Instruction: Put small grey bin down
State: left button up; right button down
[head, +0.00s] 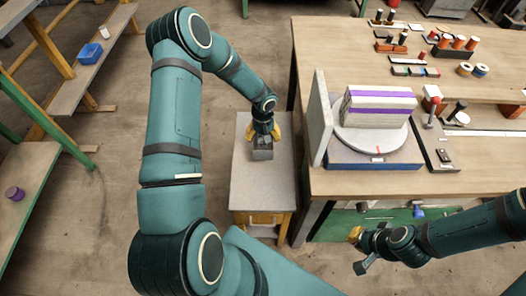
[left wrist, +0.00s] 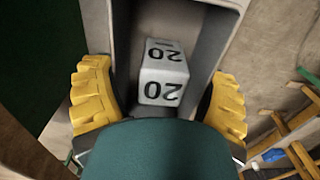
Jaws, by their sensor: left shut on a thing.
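The small grey bin (head: 262,154) is in my left gripper (head: 263,133), over the grey top of a small wooden stand (head: 262,195). Whether its base touches the stand is hard to tell. In the left wrist view the yellow fingers of the left gripper (left wrist: 158,105) are on either side of the bin (left wrist: 210,45). A pale block marked 20 (left wrist: 164,72) lies inside the bin. My wrist hides the near end of the bin. My right gripper (head: 360,251) is low at the right, away from the bin; its opening is unclear.
Shelves at the left hold a blue bin (head: 90,54) and a purple object (head: 14,193). The stand's front part is clear.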

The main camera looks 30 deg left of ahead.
aim_at(263, 148)
pick_arm(q)
notch_tip(263, 148, down, 7)
jog(key=shift+f+b, duration=0.1)
jog(key=shift+b, duration=0.35)
jog(key=o, duration=0.8)
jog(key=shift+f, duration=0.1)
jog(key=o, duration=0.3)
jog(key=shift+r, duration=0.2)
notch_tip(263, 148, up, 12)
jog(key=shift+p, duration=0.95)
